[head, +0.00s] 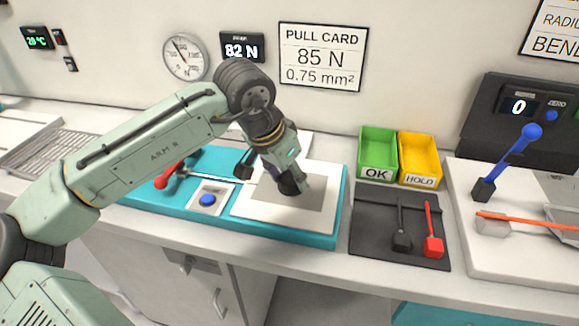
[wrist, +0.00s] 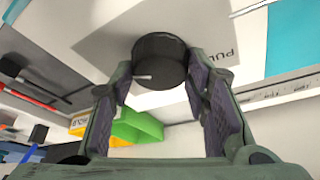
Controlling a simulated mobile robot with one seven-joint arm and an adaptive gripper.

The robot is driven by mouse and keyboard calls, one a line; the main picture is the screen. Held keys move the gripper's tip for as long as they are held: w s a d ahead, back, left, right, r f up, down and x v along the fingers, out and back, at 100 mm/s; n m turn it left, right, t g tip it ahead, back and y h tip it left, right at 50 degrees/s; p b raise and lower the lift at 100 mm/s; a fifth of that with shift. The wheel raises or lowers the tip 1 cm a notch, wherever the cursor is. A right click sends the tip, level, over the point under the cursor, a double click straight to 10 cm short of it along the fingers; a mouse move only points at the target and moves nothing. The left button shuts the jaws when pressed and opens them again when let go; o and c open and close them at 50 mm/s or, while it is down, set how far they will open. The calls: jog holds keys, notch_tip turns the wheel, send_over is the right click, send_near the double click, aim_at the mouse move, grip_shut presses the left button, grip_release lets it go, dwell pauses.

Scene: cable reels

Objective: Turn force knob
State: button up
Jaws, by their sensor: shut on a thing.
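The force knob is a black round cylinder with a white mark. It shows in the wrist view (wrist: 160,58), between my fingers, and partly in the head view (head: 289,187). It stands on a grey and white plate (head: 252,208) on the teal bench unit. My gripper (head: 294,182) points down at it and is shut on its sides; both fingers show in the wrist view (wrist: 158,80). The display (head: 241,47) above reads 82 N. The pull card (head: 322,56) reads 85 N, 0.75 mm². A round dial gauge (head: 185,57) hangs to the left.
A red-knobbed lever (head: 162,181) and a blue button (head: 207,200) are left of the plate. A green OK bin (head: 378,148) and yellow HOLD bin (head: 419,154) stand right. A dark tray (head: 372,248) holds a black and a red piece. A blue-knobbed lever (head: 508,160) is farther right.

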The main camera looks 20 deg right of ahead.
jog(key=shift+m, duration=0.4)
jog(key=o, duration=1.2)
jog(key=shift+c, duration=0.2)
jog(key=v, duration=1.2)
jog(key=shift+w, duration=0.1)
